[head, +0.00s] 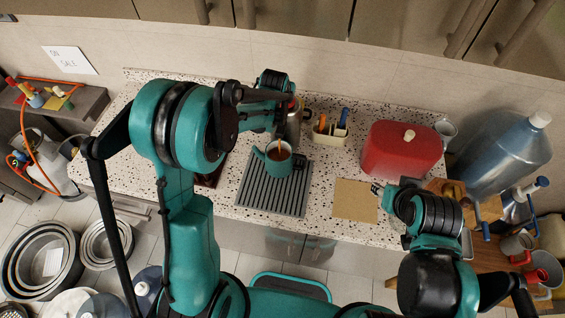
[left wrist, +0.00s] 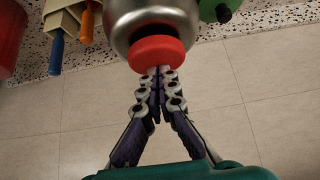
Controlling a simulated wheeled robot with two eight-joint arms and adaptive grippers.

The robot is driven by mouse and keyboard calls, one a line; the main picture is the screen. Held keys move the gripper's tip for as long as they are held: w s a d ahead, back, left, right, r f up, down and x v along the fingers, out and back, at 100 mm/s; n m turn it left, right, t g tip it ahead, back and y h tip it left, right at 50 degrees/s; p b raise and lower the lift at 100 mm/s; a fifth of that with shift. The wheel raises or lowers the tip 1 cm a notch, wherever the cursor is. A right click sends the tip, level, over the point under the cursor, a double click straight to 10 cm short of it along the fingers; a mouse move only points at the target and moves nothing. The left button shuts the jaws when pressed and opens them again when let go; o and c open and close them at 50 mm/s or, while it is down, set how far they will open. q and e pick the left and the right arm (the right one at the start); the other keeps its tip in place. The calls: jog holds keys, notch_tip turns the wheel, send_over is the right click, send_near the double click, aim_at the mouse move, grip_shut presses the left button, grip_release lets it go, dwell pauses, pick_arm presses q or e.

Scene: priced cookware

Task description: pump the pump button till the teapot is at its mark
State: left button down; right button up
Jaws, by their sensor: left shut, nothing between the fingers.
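The teal teapot (head: 272,166) stands open on a grey ridged mat (head: 262,195). Brown liquid shows inside it, and a thin brown stream falls into it from above. Its mark cannot be made out. The metal dispenser (head: 294,124) stands behind it, partly hidden by my left arm. In the left wrist view the red pump button (left wrist: 158,53) caps the rounded metal body (left wrist: 150,17). My left gripper (left wrist: 160,72) is shut and empty, its tips at the button's edge, seemingly touching. My right gripper (head: 378,190) is low over the counter's right part; its opening is unclear.
A red canister (head: 402,150) stands on the right of the counter, with a brown board (head: 355,200) in front. A holder with blue- and orange-handled tools (head: 330,130) is right of the dispenser. A large blue bottle (head: 500,158) stands at far right.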

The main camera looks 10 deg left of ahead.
pick_arm(q)
jog(key=shift+f, duration=0.45)
jog(key=shift+r+p, duration=0.9)
jog(key=shift+r, duration=0.8)
jog(key=shift+f, duration=0.1)
jog(key=shift+f+b, duration=1.5)
jog(key=shift+r, duration=0.1)
jog(key=shift+r+p, duration=0.9)
jog(key=shift+r, duration=0.6)
